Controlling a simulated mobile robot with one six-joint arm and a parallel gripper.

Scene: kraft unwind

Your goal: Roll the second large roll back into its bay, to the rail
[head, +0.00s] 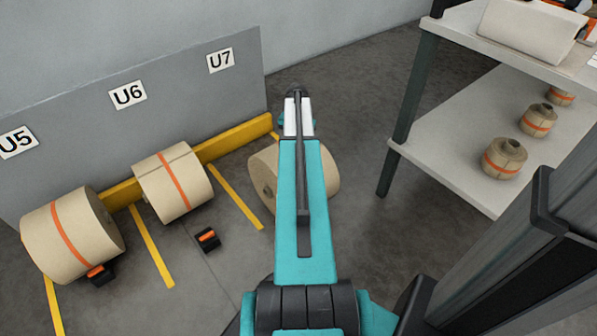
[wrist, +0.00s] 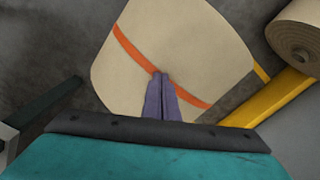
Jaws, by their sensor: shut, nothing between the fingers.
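In the wrist view a large roll (wrist: 205,45) with an orange band fills the centre. My gripper (wrist: 161,76) is shut and empty, its fingertips over the orange band; I cannot tell whether they touch it. The head view does not show the fingers. Two other large rolls lie by the rail, one below U6 (head: 172,182) and one below U5 (head: 72,235).
A black-and-orange chock (head: 207,239) lies on the floor in front of the U6 roll; another (head: 100,273) is by the U5 roll. A shelf (head: 450,150) with several small rolls stands at right. In the wrist view, the rail (wrist: 270,100) and another roll (wrist: 298,38) are at right.

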